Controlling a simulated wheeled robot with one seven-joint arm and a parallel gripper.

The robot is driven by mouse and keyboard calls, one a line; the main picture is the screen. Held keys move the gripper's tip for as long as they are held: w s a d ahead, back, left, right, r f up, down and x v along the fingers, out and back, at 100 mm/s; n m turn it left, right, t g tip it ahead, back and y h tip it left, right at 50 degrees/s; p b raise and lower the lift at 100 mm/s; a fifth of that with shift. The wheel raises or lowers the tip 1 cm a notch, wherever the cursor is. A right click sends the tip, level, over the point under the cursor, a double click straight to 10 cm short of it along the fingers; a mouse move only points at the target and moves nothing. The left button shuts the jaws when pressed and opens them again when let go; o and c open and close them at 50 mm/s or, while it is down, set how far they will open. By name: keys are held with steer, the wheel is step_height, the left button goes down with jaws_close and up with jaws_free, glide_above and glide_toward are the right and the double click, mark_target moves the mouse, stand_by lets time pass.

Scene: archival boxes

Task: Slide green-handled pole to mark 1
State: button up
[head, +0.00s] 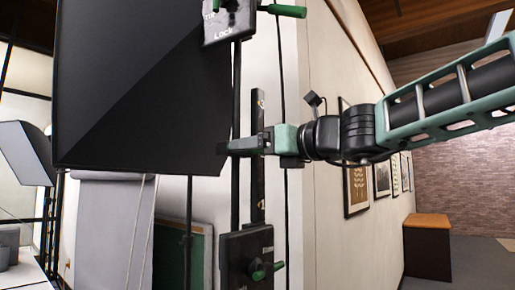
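A thin dark upright pole (236,90) runs down beside a black rail (258,185). At the bottom, a black block (235,248) carries a green-handled lever (259,271). Small pale marks show on the rail; their numbers are too small to read, so I cannot pick out mark 1.
A large black softbox (135,95) fills the upper left, close to my gripper. A pale wall (330,215) with framed pictures (358,188) runs behind my arm. A dark box with an orange top (427,221) stands at the far right. A green-backed panel (180,255) stands lower left.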

step_height(320, 180, down, 13)
steer(key=b, duration=1.3)
steer(key=shift+r, duration=0.1)
steer(key=o, duration=1.1)
steer(key=shift+o, duration=0.9)
steer(key=shift+r, duration=0.15)
